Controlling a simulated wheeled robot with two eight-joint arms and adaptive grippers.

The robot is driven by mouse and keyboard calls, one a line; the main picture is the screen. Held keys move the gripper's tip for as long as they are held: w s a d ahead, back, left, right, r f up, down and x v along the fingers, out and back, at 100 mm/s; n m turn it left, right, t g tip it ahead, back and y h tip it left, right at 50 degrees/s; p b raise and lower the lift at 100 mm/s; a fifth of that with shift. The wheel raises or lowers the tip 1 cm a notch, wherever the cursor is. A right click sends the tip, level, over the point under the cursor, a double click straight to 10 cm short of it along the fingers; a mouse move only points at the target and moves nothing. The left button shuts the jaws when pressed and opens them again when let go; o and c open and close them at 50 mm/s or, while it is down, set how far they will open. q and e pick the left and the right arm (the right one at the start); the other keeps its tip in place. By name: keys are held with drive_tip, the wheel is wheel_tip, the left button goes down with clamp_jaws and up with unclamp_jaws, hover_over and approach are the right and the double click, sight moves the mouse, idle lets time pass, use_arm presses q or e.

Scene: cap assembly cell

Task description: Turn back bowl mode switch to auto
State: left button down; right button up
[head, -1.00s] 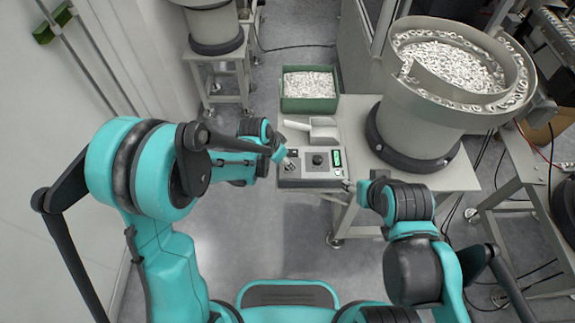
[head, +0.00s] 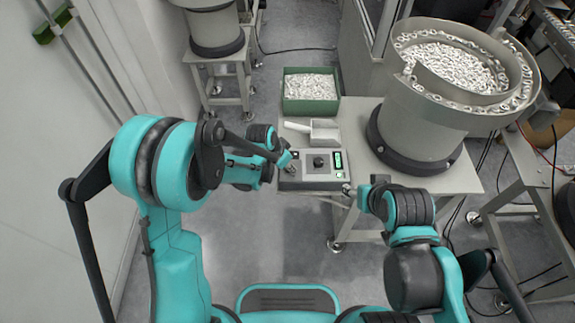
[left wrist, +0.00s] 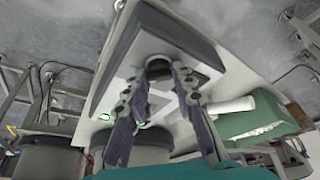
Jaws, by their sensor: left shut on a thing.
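A grey control box (head: 312,184) stands at the front left of the bowl's table, with a black knob (head: 318,161) mid-panel and a lit green display (head: 338,160) on its right. My left gripper (head: 291,167) is at the left part of the panel. In the left wrist view my left gripper (left wrist: 160,74) is shut on a small dark switch (left wrist: 158,65) on the box face (left wrist: 195,60). The fingers hide much of the switch, so its setting cannot be read. My right gripper (head: 349,188) is by the box's right front corner; its fingers are too small to judge.
A large feeder bowl (head: 417,120) full of pale parts stands right of the box. A scoop (head: 324,130) and a green bin (head: 309,106) of parts are behind it. Another bowl (head: 215,30) is at the back left. Floor in front is clear.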

use_arm(q)
drive_tip(key=n, duration=0.2)
drive_tip(key=n+t+y+b, duration=0.1)
drive_tip(key=n, duration=0.1)
drive_tip(key=shift+d+n+y, duration=0.2)
drive_tip(key=shift+n+y, duration=0.1)
drive_tip(key=shift+n, duration=0.1)
drive_tip(key=n+y+b, duration=0.1)
drive_tip(key=n, duration=0.3)
drive_tip(key=shift+d+n+y, duration=0.1)
drive_tip(key=shift+n+y, duration=0.2)
drive_tip(key=shift+y, duration=0.1)
drive_tip(key=n+y, duration=0.1)
drive_tip(key=n, duration=0.3)
drive_tip(key=shift+d+y, duration=0.1)
drive_tip(key=shift+y, duration=0.3)
drive_tip(key=shift+n+g+y, duration=0.5)
drive_tip(key=shift+n+y, duration=0.1)
drive_tip(key=shift+n, duration=1.7)
drive_tip(key=c, duration=1.3)
unclamp_jaws()
drive_tip(key=shift+o, duration=0.2)
